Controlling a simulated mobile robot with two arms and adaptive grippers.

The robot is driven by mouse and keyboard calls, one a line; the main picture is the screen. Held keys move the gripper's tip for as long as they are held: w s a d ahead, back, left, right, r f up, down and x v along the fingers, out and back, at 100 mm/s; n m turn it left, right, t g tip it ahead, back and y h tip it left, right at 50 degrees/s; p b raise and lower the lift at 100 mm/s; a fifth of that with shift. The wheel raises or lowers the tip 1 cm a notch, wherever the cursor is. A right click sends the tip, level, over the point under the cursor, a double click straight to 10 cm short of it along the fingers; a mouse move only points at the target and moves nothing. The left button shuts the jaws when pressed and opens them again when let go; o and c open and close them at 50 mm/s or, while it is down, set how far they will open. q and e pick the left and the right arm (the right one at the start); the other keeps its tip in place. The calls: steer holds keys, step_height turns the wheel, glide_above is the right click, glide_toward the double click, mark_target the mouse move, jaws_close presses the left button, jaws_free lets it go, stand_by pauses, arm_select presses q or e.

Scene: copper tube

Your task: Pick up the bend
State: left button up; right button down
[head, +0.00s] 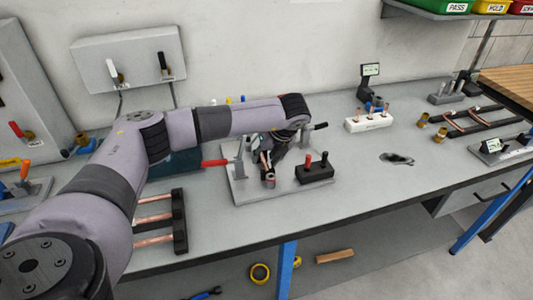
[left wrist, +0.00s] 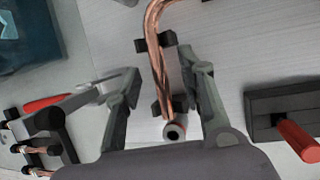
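The bend (left wrist: 155,45) is a shiny copper tube in the left wrist view. It curves at the top and runs down to an open round end (left wrist: 174,131). It lies by dark blocks of a small holder (left wrist: 168,41) on a light plate. My left gripper (left wrist: 163,85) is open, with one finger on each side of the tube and gaps visible on both sides. In the head view my left gripper (head: 272,158) points down over the grey fixture plate (head: 240,188) on the bench and hides most of the bend. My right gripper is not in view.
A black block with red and dark handles (head: 315,172) stands close right of the gripper. A red-handled clamp (head: 215,163) is to the left. A rack of copper tubes (head: 180,222) lies front left. A white block (head: 368,122) stands behind right. The bench's front right is mostly clear.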

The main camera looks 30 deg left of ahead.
arm_select(q)
steer(key=shift+f, duration=0.1)
stand_by(0.4)
jaws_close()
stand_by(0.4)
